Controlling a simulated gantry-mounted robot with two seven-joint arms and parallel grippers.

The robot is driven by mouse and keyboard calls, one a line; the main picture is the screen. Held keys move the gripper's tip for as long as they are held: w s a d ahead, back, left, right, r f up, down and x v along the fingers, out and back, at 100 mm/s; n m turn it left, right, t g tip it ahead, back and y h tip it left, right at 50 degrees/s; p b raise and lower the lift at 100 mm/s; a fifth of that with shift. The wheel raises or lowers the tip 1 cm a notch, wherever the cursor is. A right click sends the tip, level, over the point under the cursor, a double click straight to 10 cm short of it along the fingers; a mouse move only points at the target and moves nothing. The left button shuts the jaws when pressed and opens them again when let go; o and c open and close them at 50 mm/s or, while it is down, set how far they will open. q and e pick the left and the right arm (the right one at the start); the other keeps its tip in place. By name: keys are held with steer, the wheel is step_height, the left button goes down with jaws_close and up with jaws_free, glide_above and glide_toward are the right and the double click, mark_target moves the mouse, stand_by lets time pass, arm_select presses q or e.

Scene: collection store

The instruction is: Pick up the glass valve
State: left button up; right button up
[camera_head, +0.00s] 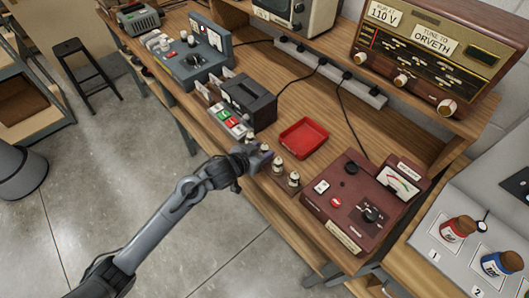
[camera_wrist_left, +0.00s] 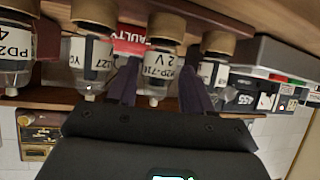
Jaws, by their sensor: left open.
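Several glass valves with brown bases and white labels stand in a row along the bench's front edge. In the head view, one valve (camera_head: 250,139) is behind my left gripper (camera_head: 262,158), and two more, a nearer valve (camera_head: 277,166) and a farther-right valve (camera_head: 293,179), stand to its right. The left wrist view is upside down. There my left gripper (camera_wrist_left: 160,92) is open, its purple fingers on either side of a valve (camera_wrist_left: 158,72) whose label ends in "2 V". I cannot tell whether they touch it. Neighbouring valves (camera_wrist_left: 90,62) (camera_wrist_left: 213,70) stand outside the fingers.
A red tray (camera_head: 303,138), with "FAULTY" lettering in the wrist view, lies behind the valves. A maroon meter box (camera_head: 350,215) stands to the right. A black box (camera_head: 248,97) and coloured blocks (camera_head: 230,121) are to the left. A large radio (camera_head: 430,55) stands behind.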

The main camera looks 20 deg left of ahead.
mark_target(263, 150)
arm_select(q)
steer(key=shift+b+x, duration=0.35)
steer(key=shift+x, duration=1.5)
steer(key=shift+d+r, duration=0.1)
steer(key=shift+r, duration=0.05)
steer(key=c, duration=0.8)
